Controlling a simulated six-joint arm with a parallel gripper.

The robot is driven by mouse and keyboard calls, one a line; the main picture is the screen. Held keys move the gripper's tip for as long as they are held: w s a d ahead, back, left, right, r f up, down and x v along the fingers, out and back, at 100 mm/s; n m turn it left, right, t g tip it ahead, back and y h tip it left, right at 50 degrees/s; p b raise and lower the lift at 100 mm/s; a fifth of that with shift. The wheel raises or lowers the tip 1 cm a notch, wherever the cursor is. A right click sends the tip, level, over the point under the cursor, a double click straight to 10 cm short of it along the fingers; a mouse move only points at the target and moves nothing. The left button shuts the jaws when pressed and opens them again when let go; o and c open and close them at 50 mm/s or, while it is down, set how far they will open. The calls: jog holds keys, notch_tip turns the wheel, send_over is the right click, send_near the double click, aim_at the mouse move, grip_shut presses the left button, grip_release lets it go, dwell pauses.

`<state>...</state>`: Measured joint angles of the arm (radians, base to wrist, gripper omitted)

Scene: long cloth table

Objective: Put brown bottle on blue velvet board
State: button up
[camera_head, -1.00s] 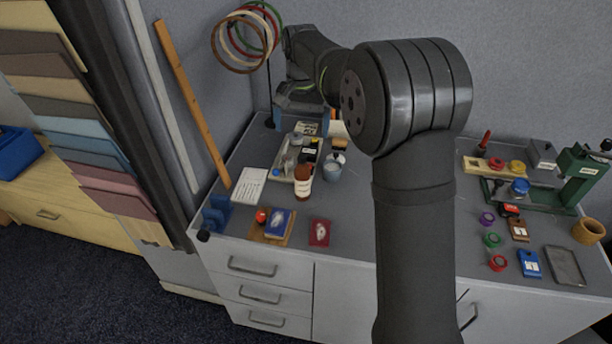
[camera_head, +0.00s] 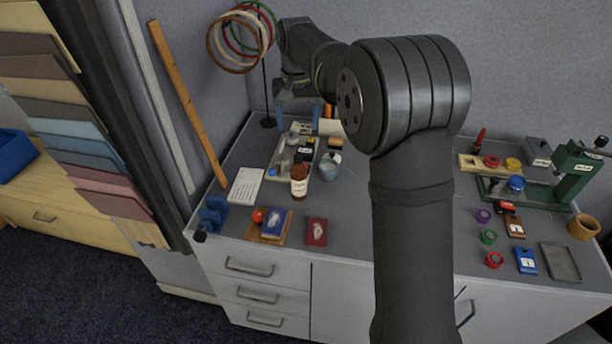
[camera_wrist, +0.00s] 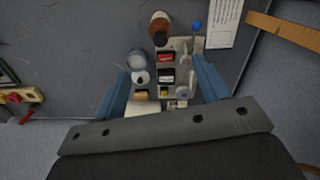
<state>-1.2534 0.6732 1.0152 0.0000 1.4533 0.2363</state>
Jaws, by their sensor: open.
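The brown bottle (camera_head: 299,182), with a white label, stands upright on the table just in front of a pale tray. In the wrist view the bottle (camera_wrist: 159,24) is at the top, beyond the fingertips. The blue velvet board (camera_head: 274,221) lies near the front edge on a wooden piece and bears a pale item. It does not show in the wrist view. My gripper (camera_head: 298,112) is at the back of the table, behind the bottle, its blue fingers pointing down. In the wrist view my gripper (camera_wrist: 160,68) is open and empty, its fingers either side of the tray items.
The tray (camera_head: 275,171) holds several small containers. A grey-blue jar (camera_head: 330,167) stands close right of the bottle. A red board (camera_head: 316,232), an orange-red ball (camera_head: 258,215) and a white card (camera_head: 246,186) lie nearby. A ring stand (camera_head: 267,121) stands at back left.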

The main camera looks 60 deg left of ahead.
notch_tip(320, 180, up, 2)
jog(key=r+n, duration=0.1)
jog(key=n, duration=0.6)
send_near(299, 156)
jog(key=shift+n, duration=0.3)
jog(key=f, duration=0.6)
jog(key=shift+s+d+f, duration=0.2)
jog(key=shift+d+f, duration=0.05)
jog(key=shift+f, duration=0.05)
jog(key=shift+w+a+f, duration=0.1)
jog(key=shift+a+f, duration=0.05)
jog(key=shift+f, duration=1.4)
jog(key=shift+w+a+f, duration=0.1)
jog(key=shift+f, duration=1.45)
grip_shut()
jog(key=shift+r, duration=0.15)
